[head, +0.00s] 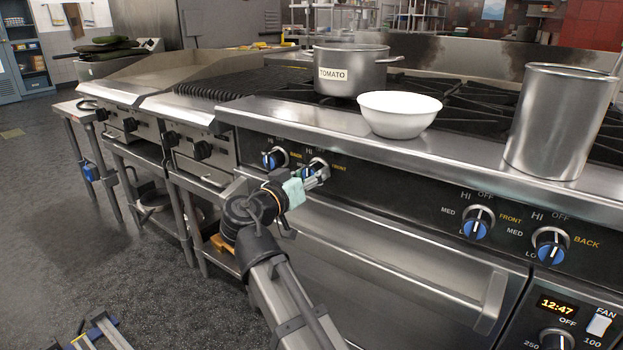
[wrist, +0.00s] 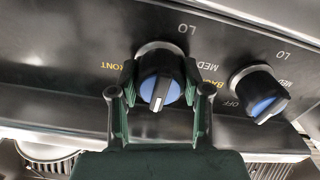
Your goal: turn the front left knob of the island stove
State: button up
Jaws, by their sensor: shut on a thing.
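The island stove's front panel (head: 385,190) runs across the head view, with knobs along it. The front left knob (wrist: 160,78) is black with a blue face and a pale pointer line. In the wrist view it sits between the two fingers of my gripper (wrist: 160,95), which are shut on its sides. The label FRONT is beside it. In the head view my gripper (head: 318,178) reaches the panel at this knob and mostly hides it. The neighbouring back knob (wrist: 258,92) is just outside the fingers; it also shows in the head view (head: 275,158).
A white bowl (head: 398,115) and a steel canister (head: 560,122) stand on the stove ledge. A pot labelled TOMATO (head: 350,72) stands behind the bowl. Two more knobs, front (head: 478,222) and back (head: 550,245), are at the right. An oven handle (head: 488,300) sticks out below.

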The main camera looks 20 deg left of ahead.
dwell(0.3)
jog(key=o, duration=1.2)
jog(key=shift+c, duration=0.2)
jog(key=v, duration=1.2)
jog(key=shift+w, duration=0.1)
